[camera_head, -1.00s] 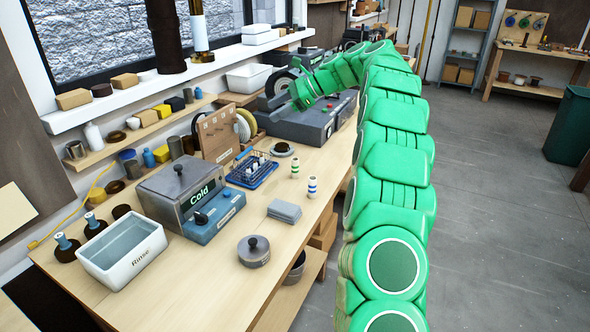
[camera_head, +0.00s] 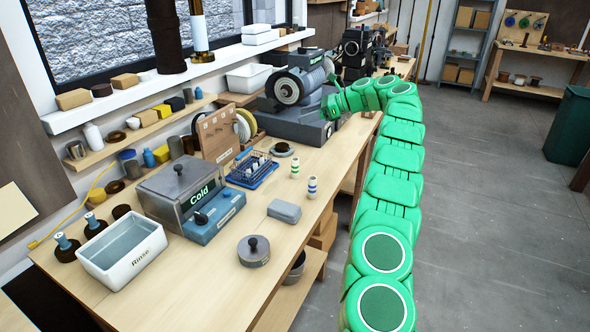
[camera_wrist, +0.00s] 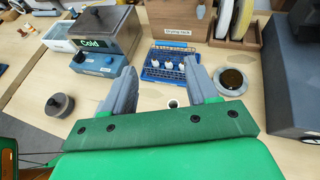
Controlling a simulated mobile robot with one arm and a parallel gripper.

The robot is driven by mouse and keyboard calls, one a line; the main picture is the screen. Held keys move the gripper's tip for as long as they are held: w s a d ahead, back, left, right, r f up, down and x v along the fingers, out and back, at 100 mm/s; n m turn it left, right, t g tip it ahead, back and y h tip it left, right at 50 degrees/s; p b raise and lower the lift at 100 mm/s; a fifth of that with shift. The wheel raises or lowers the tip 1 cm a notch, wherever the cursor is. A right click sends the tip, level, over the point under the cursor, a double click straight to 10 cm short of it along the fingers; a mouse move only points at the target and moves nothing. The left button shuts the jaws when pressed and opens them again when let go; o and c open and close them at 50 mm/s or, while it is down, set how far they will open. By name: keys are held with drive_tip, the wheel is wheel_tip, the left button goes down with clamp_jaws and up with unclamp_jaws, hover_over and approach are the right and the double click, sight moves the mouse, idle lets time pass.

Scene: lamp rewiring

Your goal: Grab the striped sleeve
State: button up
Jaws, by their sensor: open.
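Two small striped sleeves stand upright on the workbench in the head view. One has green stripes (camera_head: 295,169); the other, nearer one has blue stripes (camera_head: 312,187). My gripper (camera_head: 329,107) is above the bench's right side, beyond both sleeves and apart from them. In the wrist view my gripper (camera_wrist: 160,65) is open, with two grey fingers spread and nothing held. A small round opening (camera_wrist: 173,104) shows on the bench between the fingers; I cannot tell whether it is a sleeve's top. Stripes are not visible in the wrist view.
A blue wire rack (camera_head: 252,169) stands left of the sleeves, with a small round dish (camera_head: 283,149) behind. The Cold box (camera_head: 180,190), Rinse basin (camera_head: 122,251), grey block (camera_head: 284,211) and knobbed lid (camera_head: 253,250) are nearer. A grinder (camera_head: 290,88) stands behind.

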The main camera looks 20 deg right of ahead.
approach(292, 164)
drive_tip(key=x, duration=0.3)
drive_tip(key=shift+w+f, duration=0.15)
drive_tip(key=shift+w, duration=0.25)
drive_tip(key=shift+f+x, duration=0.15)
drive_tip(key=shift+x, duration=1.8)
drive_tip(key=shift+f+x, duration=0.15)
drive_tip(key=shift+x, duration=1.8)
drive_tip(key=shift+d, duration=0.15)
drive_tip(key=c, duration=1)
drive_tip(key=shift+r, duration=0.1)
